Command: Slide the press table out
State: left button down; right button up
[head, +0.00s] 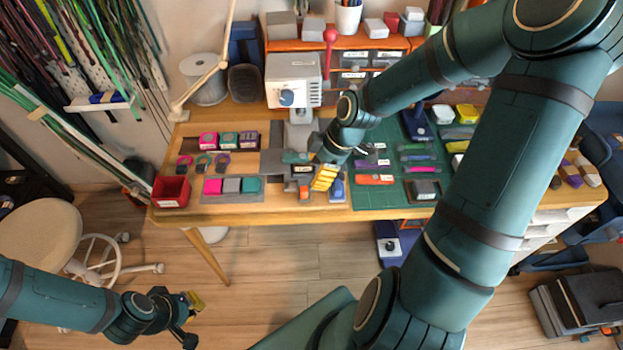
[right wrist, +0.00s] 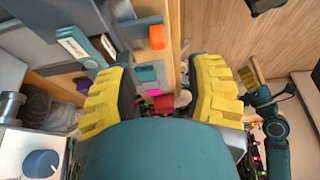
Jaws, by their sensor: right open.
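The press (head: 293,82), white with a red-balled lever (head: 330,36) and a blue knob, stands at the back of the wooden table. Grey plates (head: 272,163) lie at its foot, apparently the press table; my right gripper partly hides them. My right gripper (head: 324,178) is over the table's front part, right of the plates' middle, with its yellow fingers apart. In the right wrist view its fingers (right wrist: 165,95) are spread with nothing gripped between them; the press's blue knob (right wrist: 41,163) shows at lower left. My left gripper (head: 192,304) hangs over the floor, away from the table; its opening is unclear.
Left of the plates are small coloured boxes (head: 229,140), a grey mat with blocks (head: 232,197) and a red bin (head: 171,191). A green mat (head: 395,199) with tools lies right. The wooden floor (head: 290,275) in front is mostly clear; a stool (head: 40,225) stands left.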

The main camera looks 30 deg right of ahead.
jog(key=shift+v, duration=1.5)
